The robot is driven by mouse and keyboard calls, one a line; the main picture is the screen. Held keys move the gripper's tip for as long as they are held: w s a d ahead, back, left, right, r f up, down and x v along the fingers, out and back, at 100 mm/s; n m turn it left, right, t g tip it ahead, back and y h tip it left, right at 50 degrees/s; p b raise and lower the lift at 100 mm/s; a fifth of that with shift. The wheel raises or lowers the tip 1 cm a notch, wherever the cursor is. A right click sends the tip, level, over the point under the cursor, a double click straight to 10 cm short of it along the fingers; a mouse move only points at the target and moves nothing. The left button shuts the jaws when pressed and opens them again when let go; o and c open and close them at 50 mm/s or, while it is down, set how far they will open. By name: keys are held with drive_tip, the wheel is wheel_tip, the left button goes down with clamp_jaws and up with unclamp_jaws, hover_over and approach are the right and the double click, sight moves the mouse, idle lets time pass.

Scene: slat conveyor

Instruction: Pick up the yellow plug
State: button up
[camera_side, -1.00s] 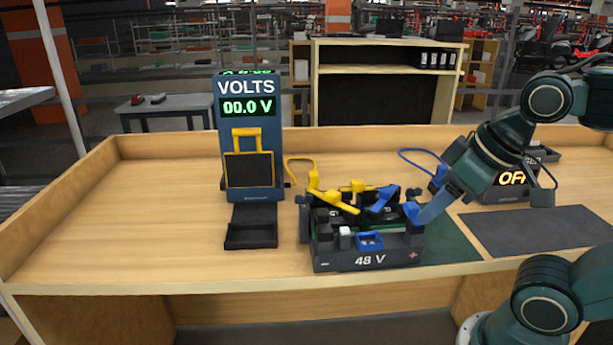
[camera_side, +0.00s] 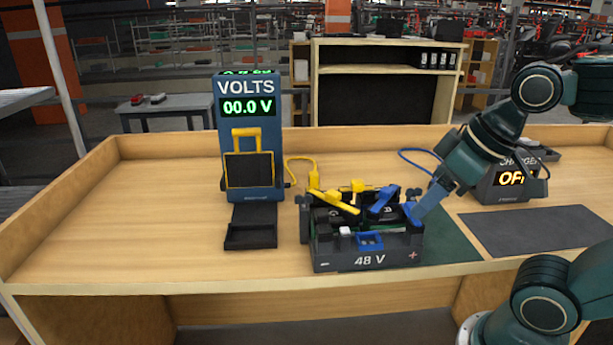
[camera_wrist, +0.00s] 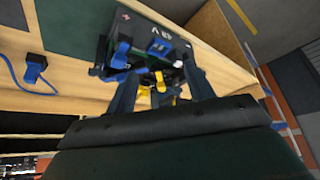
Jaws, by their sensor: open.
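The yellow plug (camera_side: 313,178) stands at the end of a yellow cable, behind the left part of the 48 V battery pack (camera_side: 368,257). In the wrist view my open fingers (camera_wrist: 160,95) straddle part of the pack. Yellow parts show between them, but I cannot tell whether one is the plug. A yellow lever (camera_side: 335,202) and a blue lever (camera_side: 382,199) lie across the pack's top.
The blue volt meter (camera_side: 235,187) reads 00.0 V and stands left of the pack, with a black tray in front. The charger (camera_side: 510,180) reads OFF at the right. The left bench is clear.

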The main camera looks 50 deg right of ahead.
drive_tip(key=w+r+n, duration=0.2)
drive_tip(key=w+r, duration=0.2)
drive_tip(key=w, duration=0.4)
drive_tip(key=n+g+y, duration=0.2)
drive_tip(key=n+y, duration=0.1)
drive_tip(key=n, duration=0.4)
hover_over(315, 173)
drive_tip(key=s+d, duration=0.4)
wheel_tip(315, 173, down, 4)
drive_tip(key=shift+w+a+f, duration=0.1)
drive_tip(key=shift+w+f, duration=0.05)
drive_tip(key=shift+w, duration=0.05)
drive_tip(key=shift+f, duration=0.1)
drive_tip(key=shift+x, duration=4.2)
drive_tip(key=shift+s+a, duration=0.15)
drive_tip(key=shift+a, duration=0.05)
drive_tip(key=shift+x, duration=2.55)
